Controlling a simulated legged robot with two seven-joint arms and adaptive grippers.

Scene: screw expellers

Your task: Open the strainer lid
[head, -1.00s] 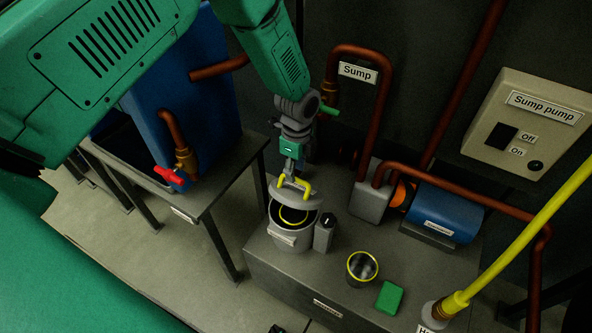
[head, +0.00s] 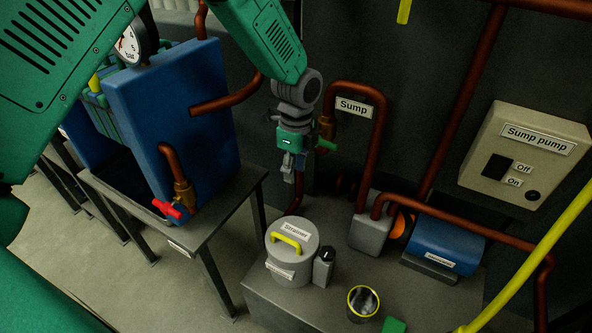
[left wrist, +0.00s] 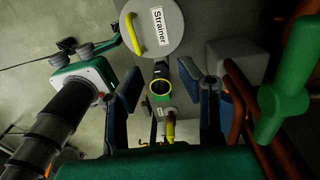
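The strainer (head: 290,268) is a grey round pot on the low grey bench. Its lid (head: 297,247), labelled "Strainer", lies flat on top and looks shut. A yellow arched handle (head: 286,243) sits on the lid. The lid (left wrist: 172,28) and handle (left wrist: 135,32) also show at the top of the left wrist view. My left gripper (head: 291,172) hangs above and behind the lid, clear of the handle. In the left wrist view its fingers (left wrist: 163,82) are apart with nothing between them. The strainer's inside is hidden. My right gripper cannot be made out.
A dark yellow-rimmed basket (head: 363,304) and a green block (head: 394,326) are at the right front. Copper pipes (head: 376,150) and a blue pump (head: 440,243) stand behind and right.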

